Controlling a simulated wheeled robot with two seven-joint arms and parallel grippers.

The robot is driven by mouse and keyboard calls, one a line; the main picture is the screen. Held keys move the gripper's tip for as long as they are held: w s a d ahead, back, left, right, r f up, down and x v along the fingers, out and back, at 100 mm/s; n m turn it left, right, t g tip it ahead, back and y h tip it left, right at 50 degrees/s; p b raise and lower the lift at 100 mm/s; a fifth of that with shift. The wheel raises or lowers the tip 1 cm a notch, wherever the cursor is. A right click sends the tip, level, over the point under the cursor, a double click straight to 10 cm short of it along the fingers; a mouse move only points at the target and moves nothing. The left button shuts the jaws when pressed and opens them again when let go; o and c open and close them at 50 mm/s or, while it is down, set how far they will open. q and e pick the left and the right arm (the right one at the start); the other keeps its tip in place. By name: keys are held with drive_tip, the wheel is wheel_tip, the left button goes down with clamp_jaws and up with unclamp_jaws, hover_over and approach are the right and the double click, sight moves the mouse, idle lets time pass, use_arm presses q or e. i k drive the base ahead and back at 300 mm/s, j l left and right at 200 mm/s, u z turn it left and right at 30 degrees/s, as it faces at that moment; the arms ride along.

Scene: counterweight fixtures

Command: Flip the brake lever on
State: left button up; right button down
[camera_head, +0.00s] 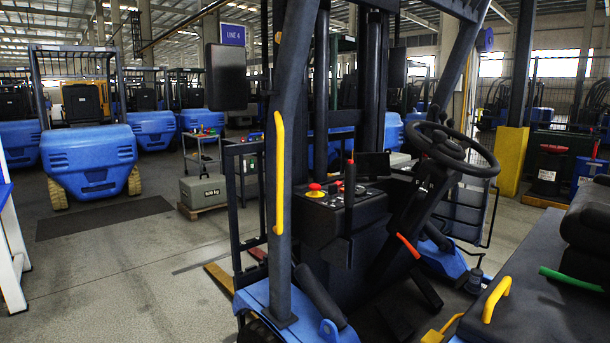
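A forklift's open cab fills the middle and right. An upright black lever with a red tip (349,183) stands at the control console (325,205), beside a red mushroom button on a yellow base (315,189). A tilted lever with an orange-red grip (408,246) sits lower right, below the steering wheel (452,150). No label shows which of these is the brake lever. Neither of my grippers is in view.
A blue cab post with a yellow grab handle (279,172) stands in front of the console's left side. A dark seat (590,225) and a yellow handle (496,298) are at right. A grey 500 kg block (202,192) sits on a pallet.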

sight(349, 168)
drive_tip(key=i+j, duration=0.25)
drive_tip(key=j, duration=0.15)
drive_tip(key=i+j+z, duration=0.1)
drive_tip(key=i+j, duration=0.45)
drive_tip(key=j, duration=0.2)
drive_tip(key=i+j, duration=0.25)
drive_tip(key=j, duration=0.15)
drive_tip(key=z, duration=0.05)
